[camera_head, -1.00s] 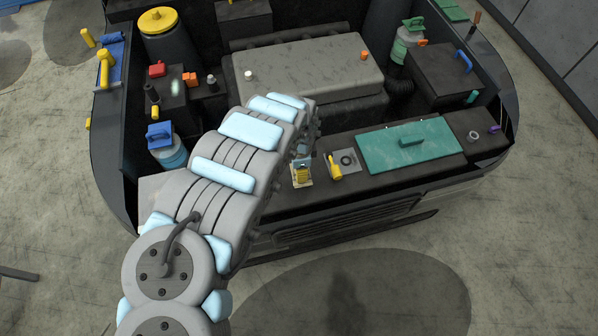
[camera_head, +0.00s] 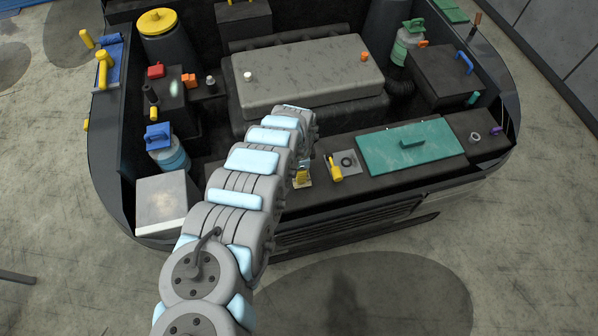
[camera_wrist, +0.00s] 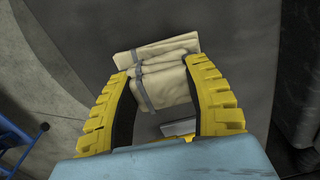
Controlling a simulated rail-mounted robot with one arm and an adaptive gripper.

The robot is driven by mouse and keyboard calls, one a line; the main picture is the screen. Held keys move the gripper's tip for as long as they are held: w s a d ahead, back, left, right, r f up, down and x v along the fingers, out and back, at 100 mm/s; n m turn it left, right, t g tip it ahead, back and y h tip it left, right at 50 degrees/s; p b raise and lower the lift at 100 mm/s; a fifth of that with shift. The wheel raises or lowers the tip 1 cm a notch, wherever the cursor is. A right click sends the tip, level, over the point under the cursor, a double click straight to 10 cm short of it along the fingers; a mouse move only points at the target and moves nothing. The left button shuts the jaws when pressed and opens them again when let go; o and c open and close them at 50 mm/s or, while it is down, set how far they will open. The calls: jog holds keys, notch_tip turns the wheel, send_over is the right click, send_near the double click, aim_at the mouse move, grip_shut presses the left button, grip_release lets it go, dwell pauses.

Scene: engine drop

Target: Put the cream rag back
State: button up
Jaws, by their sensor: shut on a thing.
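The cream rag (camera_wrist: 165,73) is a folded bundle with grey straps around it in the wrist view. It sits between the two yellow fingers of my gripper (camera_wrist: 163,82), which is shut on it. The bundle's upper end sticks out past the fingertips. In the head view my gripper (camera_head: 303,174) is small, over the front ledge of the engine bay, just left of a yellow-handled part. A little cream shows below its fingers there; most of the rag is hidden. I cannot tell whether the rag touches the ledge.
On the front ledge, a grey plate with a yellow handle (camera_head: 335,170) is close on the right, then a teal panel (camera_head: 435,142). A pale-topped box (camera_head: 162,203) stands at the bay's front left corner. The grey engine cover (camera_head: 310,72) is behind. A blue-capped bottle (camera_head: 171,157) stands left.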

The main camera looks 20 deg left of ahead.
jog(key=shift+s+f, duration=0.1)
jog(key=shift+f, duration=0.25)
jog(key=shift+f, duration=0.15)
jog(key=o, duration=1)
jog(key=shift+a+f, duration=0.1)
jog(key=shift+r, duration=1.45)
jog(key=shift+w+r, duration=0.2)
jog(key=shift+r, duration=0.75)
notch_tip(320, 180, up, 13)
jog(key=p, duration=0.2)
